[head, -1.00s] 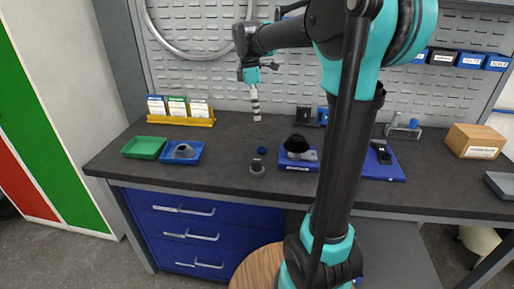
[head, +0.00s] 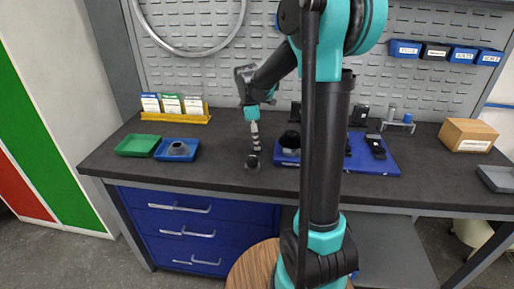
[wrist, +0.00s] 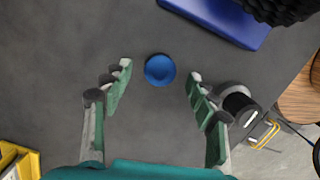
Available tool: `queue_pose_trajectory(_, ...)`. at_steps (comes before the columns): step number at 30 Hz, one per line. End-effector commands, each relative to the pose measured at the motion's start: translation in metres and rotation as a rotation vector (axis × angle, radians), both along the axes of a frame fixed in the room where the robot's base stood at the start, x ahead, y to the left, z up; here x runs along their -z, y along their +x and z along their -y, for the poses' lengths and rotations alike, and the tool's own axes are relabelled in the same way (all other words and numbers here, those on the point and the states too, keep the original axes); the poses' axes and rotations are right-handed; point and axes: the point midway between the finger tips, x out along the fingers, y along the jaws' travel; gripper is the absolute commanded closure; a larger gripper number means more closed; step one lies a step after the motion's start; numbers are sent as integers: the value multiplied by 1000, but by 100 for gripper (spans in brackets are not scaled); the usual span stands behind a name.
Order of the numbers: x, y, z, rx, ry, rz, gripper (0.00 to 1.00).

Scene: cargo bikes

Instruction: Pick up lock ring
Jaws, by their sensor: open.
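A small round blue piece (wrist: 159,70), which seems to be the lock ring, lies on the dark bench top in the wrist view. It appears between the two fingertips of my gripper (wrist: 160,72), with space on both sides. My gripper is open and empty, pointing down at the bench. In the head view my gripper (head: 256,147) is low over the bench and hides the blue piece. A dark, stubby cylindrical part (wrist: 237,102) stands close beside the right finger; it also shows in the head view (head: 252,164).
A blue tray (head: 193,153) with a grey part and a green tray (head: 137,146) stand to the left. A blue mat (head: 382,166) with black items lies to the right, beyond my arm. A cardboard box (head: 467,135) is far right. The bench between tray and gripper is clear.

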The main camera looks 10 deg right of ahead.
Motion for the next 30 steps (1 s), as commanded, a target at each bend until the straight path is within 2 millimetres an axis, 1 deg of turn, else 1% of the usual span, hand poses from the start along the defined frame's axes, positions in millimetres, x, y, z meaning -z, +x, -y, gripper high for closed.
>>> queue_pose_trajectory(1,6,0,1,0,0,0,41)
queue_pose_trajectory(4,14,0,2,0,0,0,41)
queue_pose_trajectory(12,17,0,2,0,0,0,41)
queue_pose_trajectory(14,17,0,2,0,0,0,47)
queue_pose_trajectory(23,17,0,2,0,0,0,85)
queue_pose_trajectory(30,16,0,2,0,0,0,86)
